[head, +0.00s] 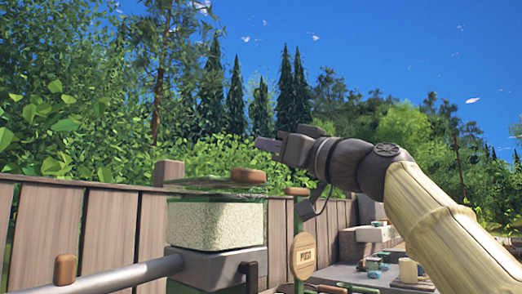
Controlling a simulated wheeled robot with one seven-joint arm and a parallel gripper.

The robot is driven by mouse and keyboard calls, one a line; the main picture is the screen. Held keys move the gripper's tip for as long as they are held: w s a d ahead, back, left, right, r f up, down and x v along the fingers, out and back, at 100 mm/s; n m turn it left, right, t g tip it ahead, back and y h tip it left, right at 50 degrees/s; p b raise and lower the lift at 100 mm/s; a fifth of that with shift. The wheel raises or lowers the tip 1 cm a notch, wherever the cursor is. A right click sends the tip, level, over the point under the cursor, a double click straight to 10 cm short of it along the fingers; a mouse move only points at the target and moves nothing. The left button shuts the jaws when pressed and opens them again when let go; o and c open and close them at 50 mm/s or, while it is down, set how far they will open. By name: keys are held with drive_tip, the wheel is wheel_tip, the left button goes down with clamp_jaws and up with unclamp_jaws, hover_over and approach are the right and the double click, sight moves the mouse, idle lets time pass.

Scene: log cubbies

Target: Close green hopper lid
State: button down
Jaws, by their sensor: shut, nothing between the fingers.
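The green hopper (215,222) is a see-through, green-tinted box filled with pale grains. Its thin glassy green lid (205,184) lies across the top, with a brown wooden knob (248,175) toward the right. The lid looks close to level; I cannot tell whether it sits fully down on the rim. My gripper (262,143) is shut and empty. It points left and shows above and slightly right of the knob, apart from it in the picture. The far side of the hopper is hidden.
A grey metal base (220,262) holds the hopper, and a grey tube (125,276) runs left from it. A round wooden sign (303,256) stands just right. A plank fence (110,230) runs behind. Small jars and blocks sit at lower right.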

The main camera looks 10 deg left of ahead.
drive_tip(key=b+v, duration=0.4)
drive_tip(key=v, duration=0.3)
drive_tip(key=shift+s+d, duration=0.15)
drive_tip(key=shift+d, duration=0.15)
drive_tip(key=shift+f, duration=0.2)
